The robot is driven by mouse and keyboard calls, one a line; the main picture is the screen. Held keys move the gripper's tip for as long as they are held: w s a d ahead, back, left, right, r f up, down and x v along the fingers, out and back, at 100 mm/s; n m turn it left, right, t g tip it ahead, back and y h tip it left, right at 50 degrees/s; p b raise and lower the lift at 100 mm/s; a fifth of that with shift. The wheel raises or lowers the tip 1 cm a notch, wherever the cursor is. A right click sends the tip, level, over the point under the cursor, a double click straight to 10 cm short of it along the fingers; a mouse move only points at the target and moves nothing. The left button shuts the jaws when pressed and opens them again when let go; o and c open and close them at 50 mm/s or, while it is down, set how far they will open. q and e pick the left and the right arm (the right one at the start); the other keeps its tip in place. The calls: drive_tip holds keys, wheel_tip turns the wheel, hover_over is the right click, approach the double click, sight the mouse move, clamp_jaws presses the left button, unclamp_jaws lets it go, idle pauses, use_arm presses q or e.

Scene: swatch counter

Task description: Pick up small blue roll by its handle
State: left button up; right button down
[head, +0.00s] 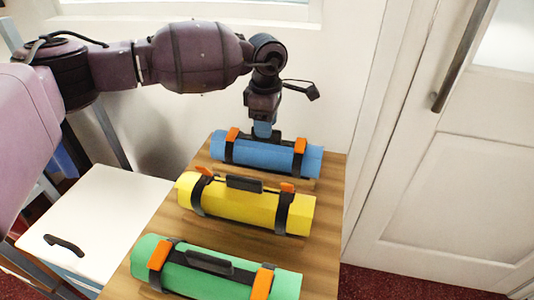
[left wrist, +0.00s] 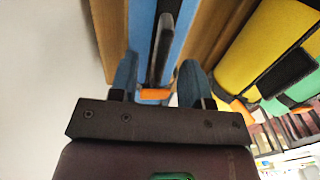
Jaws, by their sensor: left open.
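The small blue roll (head: 268,156) lies at the far end of the wooden counter, with black straps and orange clips. My left gripper (head: 264,131) points down over its top, near the middle. In the left wrist view the gripper (left wrist: 158,82) is open, with one blue finger on each side of the roll's black handle (left wrist: 162,48). A gap shows between the handle and each finger. The blue roll's body (left wrist: 141,22) shows behind the handle. In the head view the gripper hides part of the handle. My right gripper is not in view.
A yellow roll (head: 235,205) and a green roll (head: 213,275) lie nearer on the same wooden counter (head: 330,185). A white cabinet (head: 110,205) stands to the left. A wall is behind, and a white door (head: 440,190) is to the right.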

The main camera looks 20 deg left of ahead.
use_arm(q)
wheel_tip(320, 180, down, 3)
drive_tip(key=shift+r, duration=0.35)
drive_tip(key=shift+c, duration=0.2)
clamp_jaws()
drive_tip(key=shift+r, duration=0.1)
